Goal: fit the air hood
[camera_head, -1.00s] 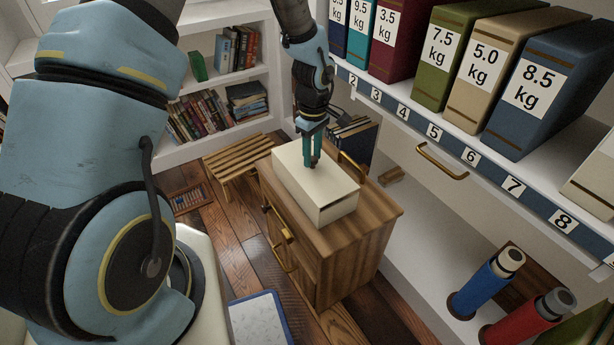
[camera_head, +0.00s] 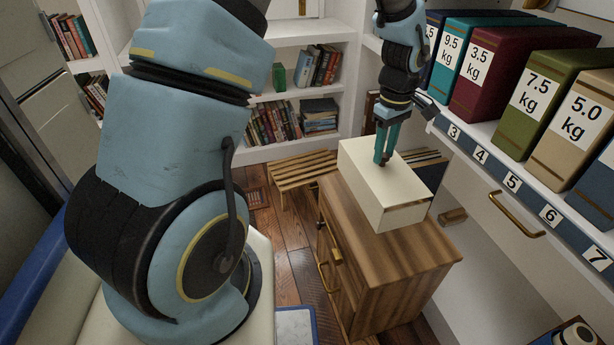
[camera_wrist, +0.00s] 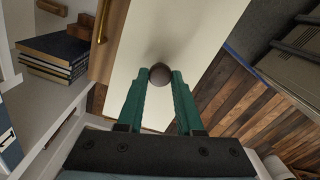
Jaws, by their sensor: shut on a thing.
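The air hood appears to be the cream box (camera_head: 395,192) with a flat top, at the wooden cabinet's top in the head view. It also fills the upper middle of the wrist view (camera_wrist: 200,35). A round dark knob (camera_wrist: 160,73) on its top sits between my green fingertips. My gripper (camera_head: 383,160) points down from above and is shut on this knob. The knob is mostly hidden by the fingers in the head view. I cannot tell whether the box rests on the cabinet or hangs just above it.
The wooden cabinet (camera_head: 395,275) with brass handles stands under the box. A shelf with weight-marked binders (camera_head: 545,100) and number labels runs along the right, close to my gripper. A slatted bench (camera_head: 300,172) and bookshelves stand behind. Floor (camera_head: 295,255) shows left of the cabinet.

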